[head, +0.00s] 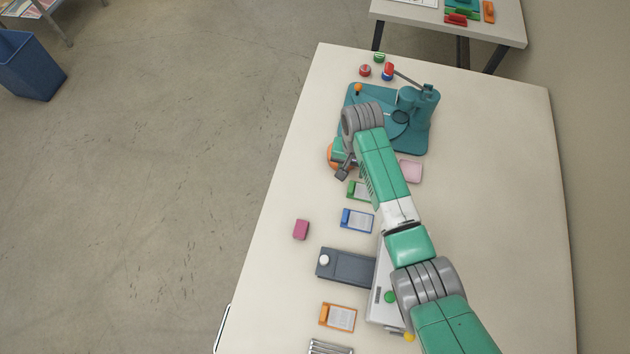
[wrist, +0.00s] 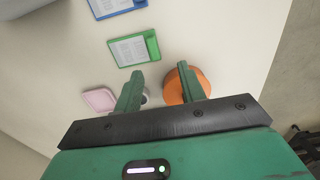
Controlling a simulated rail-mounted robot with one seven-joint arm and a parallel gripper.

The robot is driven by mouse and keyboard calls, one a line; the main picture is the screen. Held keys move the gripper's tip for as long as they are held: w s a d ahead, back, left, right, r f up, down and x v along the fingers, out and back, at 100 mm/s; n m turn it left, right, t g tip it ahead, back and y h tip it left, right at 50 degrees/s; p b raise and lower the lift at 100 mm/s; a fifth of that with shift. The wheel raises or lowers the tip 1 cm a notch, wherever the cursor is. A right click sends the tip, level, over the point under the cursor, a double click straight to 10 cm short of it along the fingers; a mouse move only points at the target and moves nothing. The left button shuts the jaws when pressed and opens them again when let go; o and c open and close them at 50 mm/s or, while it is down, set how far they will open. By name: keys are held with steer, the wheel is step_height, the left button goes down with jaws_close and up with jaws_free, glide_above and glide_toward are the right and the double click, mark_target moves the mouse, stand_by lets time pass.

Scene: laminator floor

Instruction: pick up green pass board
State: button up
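The green pass board (wrist: 135,50) lies flat on the white table (wrist: 65,80), with a pale printed sheet on it. In the head view the green pass board (head: 352,190) shows only in part, its right side hidden by my arm. My gripper (wrist: 160,70) is open, its two green fingers apart with nothing held between them. In the wrist view the board is just beyond the fingertips, to the left. In the head view my gripper (head: 343,170) is small and partly hidden, just above the board in the picture.
An orange round object (wrist: 192,85) is by the right finger. A pink tray (head: 411,171) lies right of my arm. A blue board (head: 357,220) and an orange board (head: 338,317) lie nearer. A teal press-like fixture (head: 420,135) stands beyond. A magenta block (head: 301,229) is left.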

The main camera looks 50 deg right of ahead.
mark_target(352, 184)
steer(key=shift+s, duration=0.1)
steer(key=shift+d+f, duration=0.1)
steer(key=shift+f, duration=0.3)
steer(key=f, duration=0.2)
steer(key=f+b, duration=0.1)
steer(key=f, duration=0.3)
steer(key=shift+s+d+f+b, duration=0.2)
steer(key=shift+s+b, duration=0.2)
steer(key=shift+f, duration=0.25)
jaws_close()
